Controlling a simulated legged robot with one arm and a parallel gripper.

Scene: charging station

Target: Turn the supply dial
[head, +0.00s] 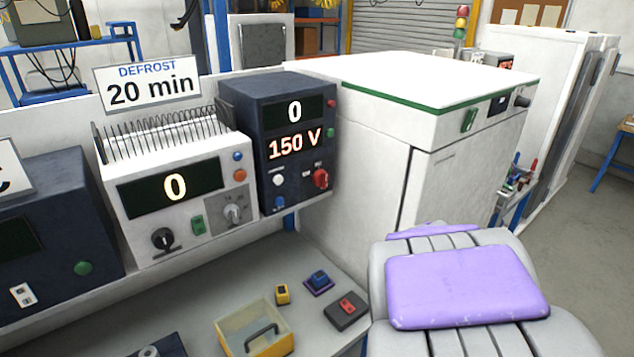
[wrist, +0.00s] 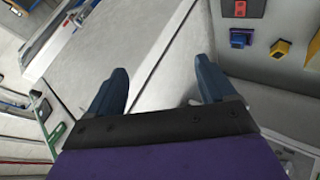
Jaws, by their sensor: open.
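A dark blue supply box (head: 247,135) stands on the shelf at centre left in the head view, its displays reading 0 and 150 V. On its front are a red knob (head: 320,178), a white knob (head: 278,180) and a blue button (head: 280,202). I cannot tell from labels which knob is the supply dial. In the wrist view my gripper (wrist: 161,67) has its two dark blue fingers spread apart with nothing between them. It is not seen in the head view, and neither knob shows in the wrist view.
A large white cabinet (head: 370,165) stands right. Below lie a yellow bin (head: 228,338) and small coloured blocks (head: 319,280).

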